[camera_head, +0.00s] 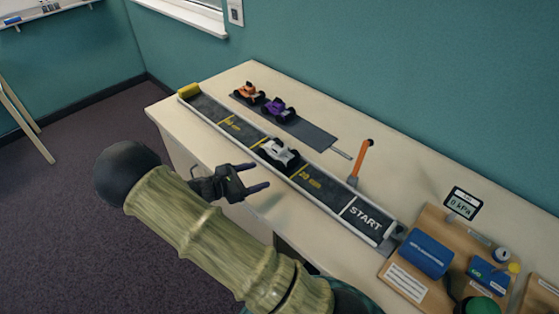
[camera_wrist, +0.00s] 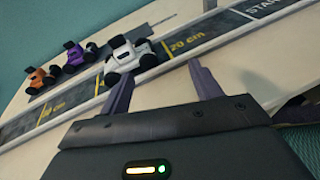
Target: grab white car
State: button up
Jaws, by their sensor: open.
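The white car (camera_head: 278,152) with dark wheels sits on the long dark track (camera_head: 330,190), between yellow distance marks, in the head view. It also shows in the wrist view (camera_wrist: 127,58), left of the 20 cm mark and just beyond my fingers. My gripper (camera_head: 258,178) is open and empty at the near side of the track, a little below and left of the car in the head view. Its two fingers also show in the wrist view (camera_wrist: 162,88), apart, with nothing between them. The fingers do not touch the car.
An orange car (camera_head: 248,91) and a purple car (camera_head: 278,108) stand on a dark strip behind the track. An upright orange lever (camera_head: 361,160) stands right of the white car. A wooden board (camera_head: 418,290) with blue boxes and a gauge lies at the right.

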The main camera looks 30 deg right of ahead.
jog(key=w+a+n+t, duration=0.1)
jog(key=w+a+f+n+t+h, duration=0.1)
jog(key=w, duration=0.1)
jog(key=w+a+n+t+h+b, duration=0.1)
jog(key=t, duration=0.1)
jog(key=shift+w+a+f+n, duration=0.2)
jog(key=shift+a+f+n, duration=0.1)
jog(key=shift+n, duration=0.1)
jog(key=shift+d, duration=0.1)
jog(key=p, duration=0.3)
send_near(278, 146)
jog(key=x, duration=0.5)
jog(key=shift+w+d+f, duration=0.15)
jog(key=x, duration=0.2)
jog(key=p+x, duration=0.1)
jog(key=x, duration=0.2)
jog(key=shift+s+r, duration=0.2)
jog(key=shift+w+d, duration=0.1)
jog(key=shift+d, duration=0.1)
jog(key=shift+a, duration=0.1)
